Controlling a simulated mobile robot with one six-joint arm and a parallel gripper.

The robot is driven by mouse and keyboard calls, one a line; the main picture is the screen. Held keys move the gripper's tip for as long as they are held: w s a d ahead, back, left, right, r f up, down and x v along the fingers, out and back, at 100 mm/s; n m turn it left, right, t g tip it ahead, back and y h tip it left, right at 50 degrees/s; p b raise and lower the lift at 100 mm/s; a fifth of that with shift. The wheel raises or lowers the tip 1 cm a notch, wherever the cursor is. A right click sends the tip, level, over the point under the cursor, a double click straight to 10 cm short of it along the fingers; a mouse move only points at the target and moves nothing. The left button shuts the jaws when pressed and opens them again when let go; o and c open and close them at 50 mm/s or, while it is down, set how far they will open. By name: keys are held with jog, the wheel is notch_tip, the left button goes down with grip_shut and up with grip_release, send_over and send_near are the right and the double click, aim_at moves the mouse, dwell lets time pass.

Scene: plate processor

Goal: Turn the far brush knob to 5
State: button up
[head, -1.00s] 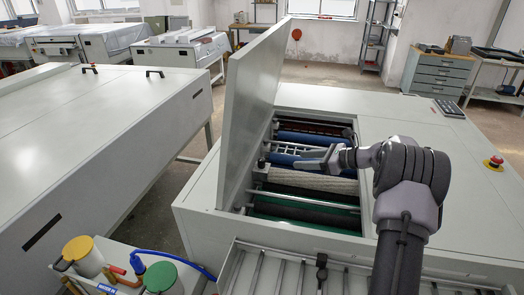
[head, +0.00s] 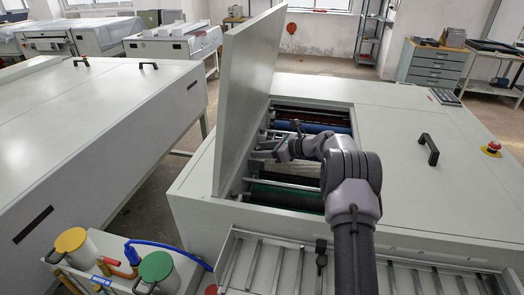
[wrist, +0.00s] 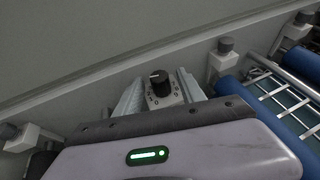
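In the head view my gripper (head: 258,151) is inside the open processor bay near the left wall, and the knob is hidden there.
The raised lid (head: 245,95) stands upright along the left of the bay. Blue rollers (wrist: 285,125) and a metal grid (wrist: 275,95) lie to the right of the knob. Capped posts (wrist: 223,58) line the bay's side wall. A black handle (head: 429,149) stands on the right cover.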

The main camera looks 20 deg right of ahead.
grip_shut()
jog(key=shift+a+m+t+h+b, duration=0.15)
jog(key=shift+m+t+h+b, duration=0.15)
jog(key=shift+m+h+b, duration=0.1)
jog(key=m+h+b, duration=0.1)
jog(key=m+t+h+b, duration=0.1)
jog(key=shift+s+a+f+b, duration=0.1)
jog(key=shift+a+f+b, duration=0.1)
jog(key=shift+b, duration=0.1)
jog(key=shift+m+t+h+b, duration=0.3)
jog(key=shift+m+h+b, duration=0.2)
jog(key=shift+h+b, duration=0.15)
jog(key=shift+s+r+m+h+b, duration=0.1)
jog(key=shift+r+m+h+b, duration=0.1)
jog(key=shift+m+h+b, duration=0.1)
jog(key=shift+d+r, duration=0.1)
jog(key=shift+o, duration=0.5)
grip_release()
